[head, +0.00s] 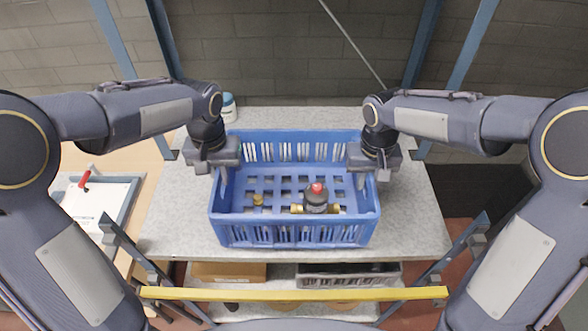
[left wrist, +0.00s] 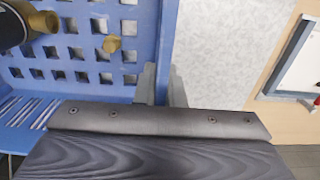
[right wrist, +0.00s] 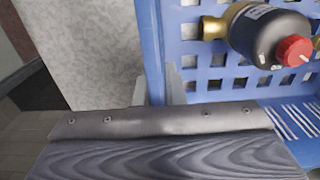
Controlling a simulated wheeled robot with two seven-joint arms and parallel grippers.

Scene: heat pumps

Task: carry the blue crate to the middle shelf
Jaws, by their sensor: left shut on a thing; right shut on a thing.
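The blue crate (head: 290,236) is level, on or just above a grey speckled shelf board (head: 415,225); I cannot tell if it touches. In it lie a black pump with a red cap and brass ends (head: 316,201) and a small brass fitting (head: 258,200). My left gripper (head: 222,176) is shut on the crate's left wall, which also shows in the left wrist view (left wrist: 164,45). My right gripper (head: 362,178) is shut on the right wall, which also shows in the right wrist view (right wrist: 151,45). The gripped spots are partly hidden by the grippers.
Below the board, a lower level holds a cardboard box (head: 228,272) and a grey crate (head: 350,276). A yellow bar (head: 295,294) crosses the front between blue-grey posts. A white jar (head: 229,107) stands behind the crate's left corner. A wooden bench with a white panel (head: 100,200) is at left.

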